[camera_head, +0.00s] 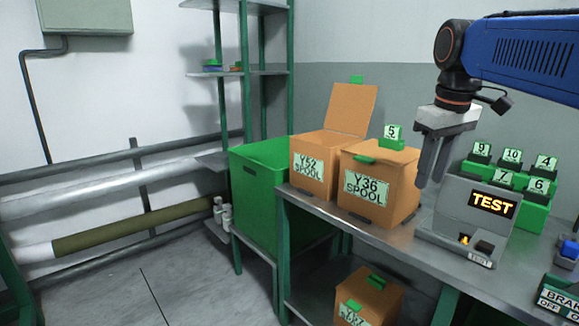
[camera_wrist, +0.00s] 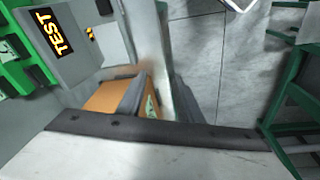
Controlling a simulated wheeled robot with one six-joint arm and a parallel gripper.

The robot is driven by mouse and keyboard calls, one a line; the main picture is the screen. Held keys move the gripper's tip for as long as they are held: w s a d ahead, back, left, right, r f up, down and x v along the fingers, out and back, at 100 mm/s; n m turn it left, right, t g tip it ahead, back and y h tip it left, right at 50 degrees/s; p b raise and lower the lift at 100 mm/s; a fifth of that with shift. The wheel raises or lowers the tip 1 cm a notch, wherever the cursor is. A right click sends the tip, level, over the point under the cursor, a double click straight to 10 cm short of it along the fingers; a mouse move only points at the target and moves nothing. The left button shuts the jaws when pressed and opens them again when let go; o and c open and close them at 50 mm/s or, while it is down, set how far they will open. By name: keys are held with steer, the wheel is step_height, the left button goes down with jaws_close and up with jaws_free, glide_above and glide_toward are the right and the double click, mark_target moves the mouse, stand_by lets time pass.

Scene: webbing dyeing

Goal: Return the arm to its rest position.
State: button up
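My gripper (camera_head: 430,183) hangs fingers down from my blue arm in the head view, above the metal table just left of the grey TEST unit (camera_head: 467,222). Its two fingers are apart with a narrow gap, and nothing shows between them. In the wrist view, the dark fingers (camera_wrist: 160,95) point toward the table edge and floor. The TEST unit also shows at upper left of the wrist view (camera_wrist: 65,45). My arm reaches in from the upper right of the head view.
Two orange spool boxes, a closed Y36 box (camera_head: 372,205) and an open-lidded one (camera_head: 313,182), stand left of my gripper. Green numbered blocks (camera_head: 535,190) sit behind the TEST unit. A green bin (camera_head: 255,225) and shelf rack (camera_head: 243,75) stand left. The floor at left is clear.

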steer(key=s+f+m+t, duration=0.1)
steer(key=s+f+m, duration=0.1)
steer(key=s+f, duration=0.7)
steer(key=s+a+f+m+t, duration=0.1)
steer(key=s+f+m, duration=0.1)
steer(key=s+f, duration=0.8)
step_height(320, 180, down, 7)
steer(key=shift+a+r+m+t, duration=0.15)
steer(key=shift+m+t, duration=0.15)
